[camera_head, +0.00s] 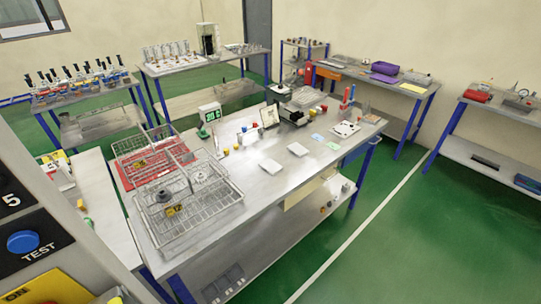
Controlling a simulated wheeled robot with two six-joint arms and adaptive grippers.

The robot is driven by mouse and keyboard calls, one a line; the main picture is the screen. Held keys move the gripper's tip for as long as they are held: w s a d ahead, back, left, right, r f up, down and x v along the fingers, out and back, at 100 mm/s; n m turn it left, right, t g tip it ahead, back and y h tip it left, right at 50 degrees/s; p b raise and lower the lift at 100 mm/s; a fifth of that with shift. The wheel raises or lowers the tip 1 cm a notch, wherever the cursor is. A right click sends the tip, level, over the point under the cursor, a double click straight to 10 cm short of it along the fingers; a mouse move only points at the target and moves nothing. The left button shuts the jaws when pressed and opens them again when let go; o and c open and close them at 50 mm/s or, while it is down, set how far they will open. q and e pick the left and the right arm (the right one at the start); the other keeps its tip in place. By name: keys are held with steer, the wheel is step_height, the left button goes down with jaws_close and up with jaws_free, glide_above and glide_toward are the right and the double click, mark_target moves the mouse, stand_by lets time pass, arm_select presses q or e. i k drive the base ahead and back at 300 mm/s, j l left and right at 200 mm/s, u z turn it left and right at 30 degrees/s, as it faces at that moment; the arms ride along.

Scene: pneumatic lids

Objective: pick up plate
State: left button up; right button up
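Neither of my grippers is in view. Two small pale flat plate-like pieces lie on the central metal workbench (262,188). The nearer flat piece (270,166) lies near the middle of the bench top. The farther flat piece (298,149) lies a little to the right and beyond it, apart from it. I cannot tell for certain which thing is the plate. A dark round disc (163,196) sits in the wire rack at the bench's near left.
Wire racks (205,195) cover the bench's left end, with a red tray (140,172) by them. A panel with a blue TEST button (23,241) stands close at the lower left. Other benches line the walls. Green floor (400,260) is open at the lower right.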

mark_target(272, 167)
steer(key=i+l+u, duration=0.55)
steer(key=i+l, duration=0.25)
